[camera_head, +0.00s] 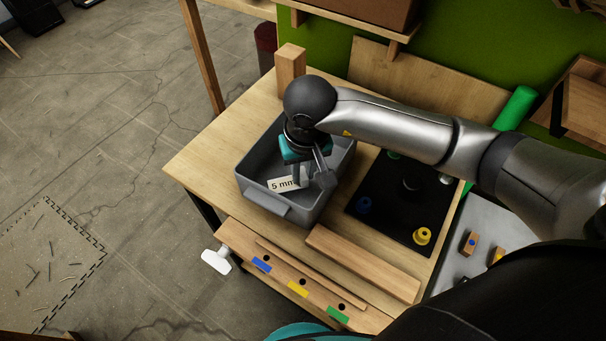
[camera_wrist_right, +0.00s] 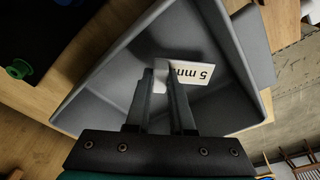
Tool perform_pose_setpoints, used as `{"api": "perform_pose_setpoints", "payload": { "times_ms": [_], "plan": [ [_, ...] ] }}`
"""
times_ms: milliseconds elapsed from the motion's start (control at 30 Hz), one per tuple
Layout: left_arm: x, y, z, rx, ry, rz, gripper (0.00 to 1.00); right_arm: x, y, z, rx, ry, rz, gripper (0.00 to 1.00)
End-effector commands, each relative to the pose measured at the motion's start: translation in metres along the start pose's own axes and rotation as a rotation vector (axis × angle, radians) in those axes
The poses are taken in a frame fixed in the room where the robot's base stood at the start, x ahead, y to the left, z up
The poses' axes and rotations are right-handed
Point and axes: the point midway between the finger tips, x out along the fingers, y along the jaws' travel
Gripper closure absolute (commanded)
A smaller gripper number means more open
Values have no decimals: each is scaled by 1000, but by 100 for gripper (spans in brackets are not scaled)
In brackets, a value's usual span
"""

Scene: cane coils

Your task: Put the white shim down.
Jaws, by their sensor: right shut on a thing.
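The white shim (camera_head: 280,185), marked "5 mm", is in the grey bin (camera_head: 247,187) on the wooden table. My right gripper (camera_head: 307,180) points down into the bin and is shut on the shim. In the right wrist view the shim (camera_wrist_right: 205,73) sticks out from between the fingertips (camera_wrist_right: 168,70), with the bin's walls (camera_wrist_right: 100,113) around it. Part of the shim is hidden by the fingers. I cannot tell whether it touches the bin floor.
Right of the bin lies a black board (camera_head: 384,214) with a yellow piece (camera_head: 422,236) and a blue piece (camera_head: 364,204). A wooden bar (camera_head: 362,264) lies in front. A wooden block (camera_head: 290,68) stands behind the bin. A white handle (camera_head: 216,261) is at the table's front left.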

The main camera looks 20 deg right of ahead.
Motion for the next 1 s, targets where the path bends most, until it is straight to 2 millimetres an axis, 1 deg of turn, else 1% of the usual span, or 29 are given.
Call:
{"api": "perform_pose_setpoints", "payload": {
  "times_ms": [33,100,367,500,533,700,800,1000],
  "plan": [
    [2,0,-1,0,2,0,53,10,0,3,2,-4,0,100],
    [2,0,-2,0,4,1,53,17,0,3,0,-1,-1,100],
    [2,0,-3,-1,5,0,53,18,0,2,-1,1,-1,100],
    [7,0,-3,-1,6,0,53,22,0,3,0,2,0,100],
    [6,0,-3,-1,6,0,53,21,0,3,0,1,0,77],
    [5,0,-3,-1,6,0,53,20,0,3,0,1,0,58],
    [5,0,-3,-1,6,0,53,20,0,3,0,1,0,49],
    [5,0,-3,-2,6,0,53,20,0,3,0,0,0,49]
  ]
}}
